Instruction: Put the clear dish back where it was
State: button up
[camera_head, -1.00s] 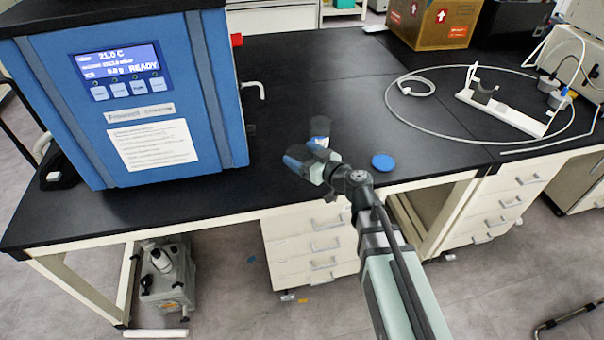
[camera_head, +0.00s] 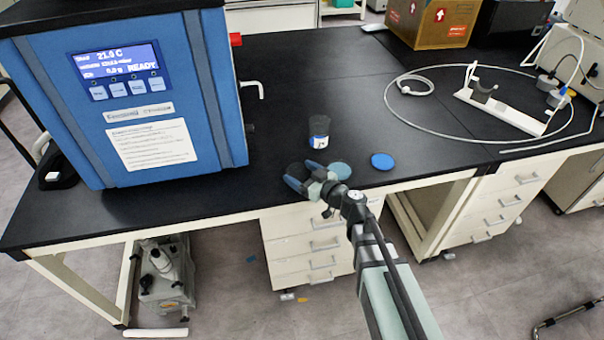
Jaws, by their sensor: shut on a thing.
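My gripper (camera_head: 302,178) is low over the front edge of the black bench. Its blue fingertips are shut on the clear dish (camera_head: 296,169), a faint, dark, see-through round shape at their far side. The dish is hard to see against the black top, and I cannot tell whether it touches the bench.
A clear cup with a blue-and-white label (camera_head: 318,133) stands behind the gripper. A bright blue disc (camera_head: 382,160) lies to the right. The blue freeze dryer (camera_head: 215,90) stands left. A cable loop and white stand (camera_head: 490,103) are farther right.

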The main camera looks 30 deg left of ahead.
jog(key=shift+f, duration=0.2)
jog(key=o, duration=0.9)
jog(key=shift+r, duration=0.15)
jog(key=shift+d+r, duration=0.1)
jog(key=shift+d, duration=0.05)
jog(key=v, duration=0.7)
jog(key=shift+d, duration=0.15)
